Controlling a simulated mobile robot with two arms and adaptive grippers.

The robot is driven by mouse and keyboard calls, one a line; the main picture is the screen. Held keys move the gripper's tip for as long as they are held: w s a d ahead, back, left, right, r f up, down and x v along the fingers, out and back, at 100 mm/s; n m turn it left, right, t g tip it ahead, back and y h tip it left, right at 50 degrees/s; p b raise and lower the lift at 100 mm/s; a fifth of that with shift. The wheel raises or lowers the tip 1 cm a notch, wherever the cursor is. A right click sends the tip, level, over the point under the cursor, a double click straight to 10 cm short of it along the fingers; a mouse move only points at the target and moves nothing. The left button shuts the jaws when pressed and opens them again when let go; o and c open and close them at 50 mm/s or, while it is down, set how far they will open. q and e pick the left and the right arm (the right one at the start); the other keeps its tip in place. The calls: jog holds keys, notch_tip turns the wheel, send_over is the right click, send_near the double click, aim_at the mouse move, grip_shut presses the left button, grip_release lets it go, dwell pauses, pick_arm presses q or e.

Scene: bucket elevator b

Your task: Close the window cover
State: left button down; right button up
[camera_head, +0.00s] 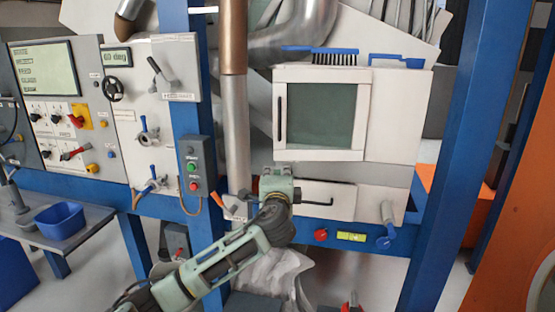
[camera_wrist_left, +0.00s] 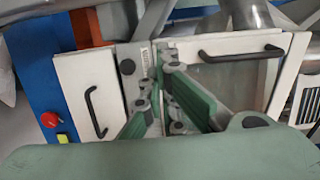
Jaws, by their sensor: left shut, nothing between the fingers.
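The window cover is a white frame (camera_head: 320,75) around a dark green pane (camera_head: 320,115), on the front of the white machine. A black vertical handle (camera_head: 280,118) is on its left side. The cover lies close to the machine front; I cannot tell whether it is fully flush. My left gripper (camera_head: 277,178) is just below the cover's lower left corner. In the left wrist view the gripper (camera_wrist_left: 160,65) is shut and empty, between the cover with its black handle (camera_wrist_left: 241,53) and a lower panel (camera_wrist_left: 75,80). My right gripper is not in view.
The lower panel has a black handle (camera_head: 318,204). A vertical metal pipe (camera_head: 237,130) and a blue post (camera_head: 190,80) with a button box (camera_head: 196,165) stand left of the cover. A blue brush (camera_head: 320,52) lies on top. The space right of the cover is free.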

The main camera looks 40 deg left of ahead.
aim_at(278, 158)
pick_arm(q)
jog(key=p+x, duration=0.2)
jog(key=x, duration=0.4)
jog(key=shift+w+a+r, duration=0.1)
jog(key=shift+w+a, duration=0.05)
jog(key=shift+x, duration=0.85)
jog(key=w+a+h, duration=0.1)
jog(key=w+a, duration=0.1)
jog(key=w+a+m+t+h+b, duration=0.1)
jog(key=w+a, duration=0.1)
jog(key=shift+w+a+f+t, duration=0.2)
jog(key=shift+w+f+t, duration=0.05)
jog(key=shift+w+t, duration=0.05)
jog(key=shift+a+r+b, duration=0.1)
jog(key=shift+r+b, duration=0.05)
jog(key=shift+b, duration=0.15)
jog(key=shift+r+m, duration=0.2)
jog(key=shift+m, duration=0.1)
